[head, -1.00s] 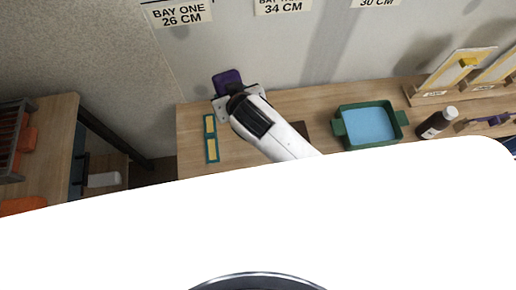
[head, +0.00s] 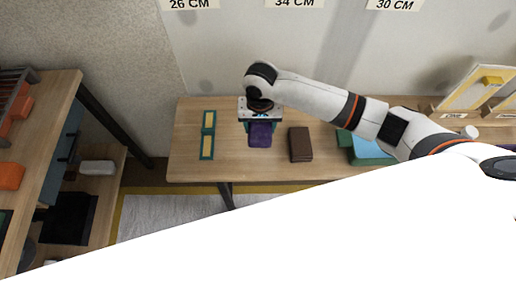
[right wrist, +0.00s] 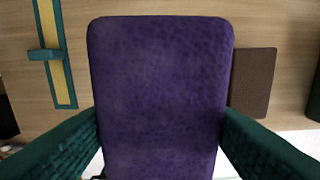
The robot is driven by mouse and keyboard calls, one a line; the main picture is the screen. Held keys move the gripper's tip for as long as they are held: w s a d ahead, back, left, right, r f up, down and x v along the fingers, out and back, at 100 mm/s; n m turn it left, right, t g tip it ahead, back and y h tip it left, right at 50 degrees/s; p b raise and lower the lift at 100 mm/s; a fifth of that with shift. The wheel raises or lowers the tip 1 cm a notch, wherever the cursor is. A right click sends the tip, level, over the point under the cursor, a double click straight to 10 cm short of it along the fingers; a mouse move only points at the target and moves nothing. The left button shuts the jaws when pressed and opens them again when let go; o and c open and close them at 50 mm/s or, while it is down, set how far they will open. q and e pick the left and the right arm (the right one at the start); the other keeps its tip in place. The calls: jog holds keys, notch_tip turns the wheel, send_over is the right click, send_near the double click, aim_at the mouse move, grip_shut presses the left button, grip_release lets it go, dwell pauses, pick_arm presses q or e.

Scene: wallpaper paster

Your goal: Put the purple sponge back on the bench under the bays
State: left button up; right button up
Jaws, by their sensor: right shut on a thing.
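My right gripper (head: 261,122) is shut on the purple sponge (head: 260,136) over the wooden bench (head: 185,165), near its left part. In the right wrist view the sponge (right wrist: 160,95) fills the middle, between my two green fingers. The bench top shows behind it. I cannot tell whether the sponge touches the bench or hangs just above it. The bay labels (head: 295,3) are on the grey wall above the bench, cut by the top edge. My left gripper is not in view.
A teal and yellow strip (head: 208,122) lies left of the sponge and a brown block (head: 301,145) right of it. A green tray with blue inside (head: 365,150) is partly hidden by my right arm. A shelf unit (head: 60,95) stands at the left.

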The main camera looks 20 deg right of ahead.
notch_tip(320, 180, down, 6)
jog(key=shift+r+b, duration=0.25)
jog(key=shift+b, duration=0.2)
jog(key=shift+f+p, duration=0.3)
jog(key=shift+f, duration=1.75)
jog(key=shift+f, duration=0.1)
jog(key=o, duration=1)
